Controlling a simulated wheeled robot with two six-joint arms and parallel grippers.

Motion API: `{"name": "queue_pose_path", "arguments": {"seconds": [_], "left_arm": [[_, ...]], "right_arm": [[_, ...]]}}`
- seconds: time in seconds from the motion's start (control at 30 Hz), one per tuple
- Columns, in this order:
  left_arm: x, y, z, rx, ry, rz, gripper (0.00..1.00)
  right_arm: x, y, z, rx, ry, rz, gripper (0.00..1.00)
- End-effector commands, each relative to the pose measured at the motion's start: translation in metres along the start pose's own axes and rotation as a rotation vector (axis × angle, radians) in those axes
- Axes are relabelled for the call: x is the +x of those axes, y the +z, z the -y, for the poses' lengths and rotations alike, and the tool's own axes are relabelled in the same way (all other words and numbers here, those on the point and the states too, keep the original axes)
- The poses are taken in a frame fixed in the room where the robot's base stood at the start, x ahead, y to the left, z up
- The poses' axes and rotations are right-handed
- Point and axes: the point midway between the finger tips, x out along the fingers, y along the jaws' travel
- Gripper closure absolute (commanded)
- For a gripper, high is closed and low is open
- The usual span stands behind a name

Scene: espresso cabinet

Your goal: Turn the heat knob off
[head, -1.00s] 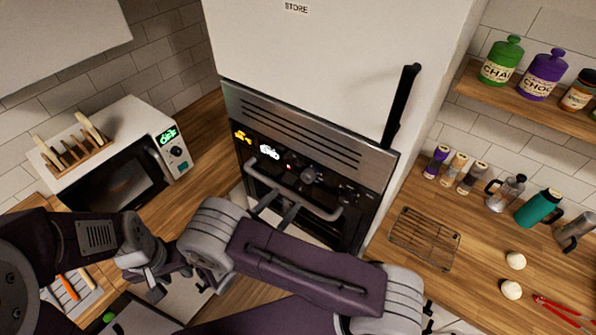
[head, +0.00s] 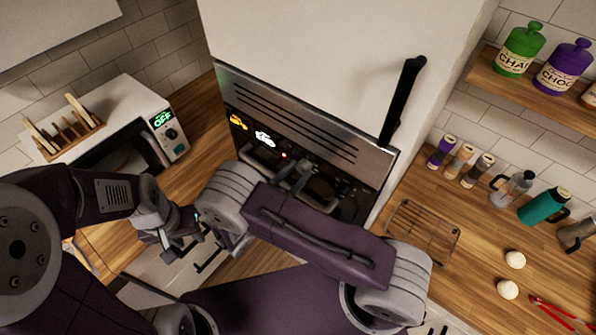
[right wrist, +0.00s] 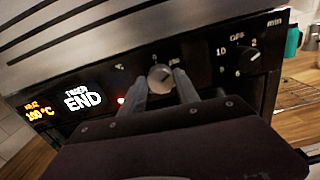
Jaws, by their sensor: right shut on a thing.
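The heat knob (right wrist: 159,73) is a small round grey knob on the oven's black control panel, seen in the right wrist view between my fingertips. My right gripper (right wrist: 165,78) is shut on it, one finger on each side. The knob's front face shows, but I cannot read its exact setting. A red light (right wrist: 121,100) glows left of the knob. The panel display (right wrist: 82,100) reads "TIMER END", with "100 °C" beside it. In the head view my right gripper (head: 299,179) reaches the panel. My left gripper (head: 178,232) hangs left of the oven, its fingers unclear.
A second knob (right wrist: 239,56) with a numbered dial sits to the right on the panel. A microwave (head: 150,117) stands at left; a wire rack (head: 424,232) lies on the right counter.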

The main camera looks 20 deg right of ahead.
Motion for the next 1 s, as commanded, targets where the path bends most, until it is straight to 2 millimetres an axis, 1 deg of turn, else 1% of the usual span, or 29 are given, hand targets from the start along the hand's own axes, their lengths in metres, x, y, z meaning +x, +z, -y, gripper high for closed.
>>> {"name": "queue_pose_path", "arguments": {"seconds": [0.03,0.07,0.37,0.57,0.77,1.0], "left_arm": [[0.0000,-0.0001,0.0000,0.000,0.000,0.000,0.64],[0.0000,-0.0001,0.0000,0.000,0.000,0.000,0.64],[0.0001,-0.0002,-0.0001,0.000,0.000,0.000,0.64],[0.0005,-0.0001,-0.0001,0.000,0.000,0.000,0.64],[0.0010,-0.0001,-0.0001,0.000,0.000,0.000,0.64],[0.0004,-0.0002,-0.0001,0.000,0.000,0.000,0.64]], "right_arm": [[-0.0003,0.0000,-0.0003,0.000,0.001,0.000,0.94],[-0.0003,0.0000,-0.0003,0.000,0.001,0.000,1.00],[0.0003,-0.0002,0.0001,-0.004,-0.001,-0.001,1.00],[0.0004,-0.0004,0.0001,-0.055,-0.001,-0.001,1.00],[0.0005,-0.0005,0.0002,-0.186,-0.001,-0.001,1.00],[0.0006,-0.0004,0.0002,-0.409,-0.002,-0.001,1.00]]}}
